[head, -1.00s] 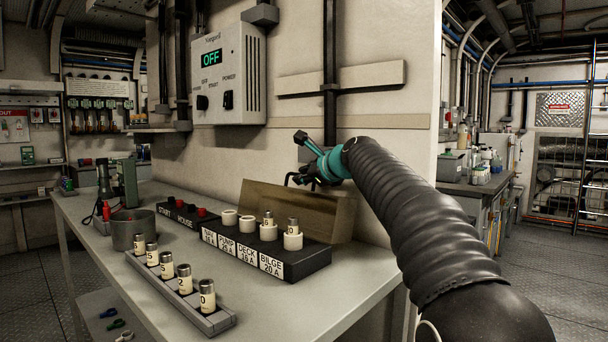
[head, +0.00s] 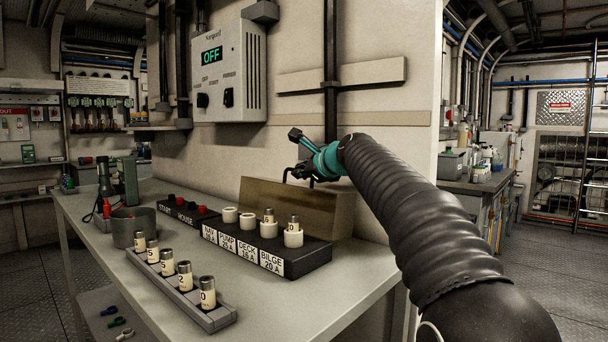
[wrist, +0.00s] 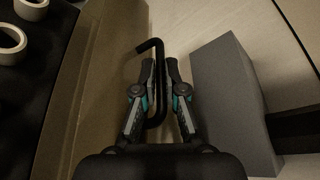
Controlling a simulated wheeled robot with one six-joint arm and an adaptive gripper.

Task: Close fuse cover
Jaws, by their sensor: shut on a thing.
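The fuse cover (head: 290,208) is a brownish see-through lid standing raised along the back of the black fuse block (head: 305,258), against the wall side. It also shows in the wrist view (wrist: 100,75). Its black bent handle (wrist: 159,60) sticks out between my fingers. My gripper (wrist: 158,78) is shut on this handle; in the head view the gripper (head: 300,170) is at the cover's upper edge. The fingertips are small and dark in the head view.
A grey rack (head: 215,317) with several fuses lies on the workbench (head: 330,300) in front of the block. A metal cup (head: 133,228) and a start box (head: 187,212) stand left. A wall panel (head: 229,72) reads OFF. A grey block (wrist: 232,100) is close right of my gripper.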

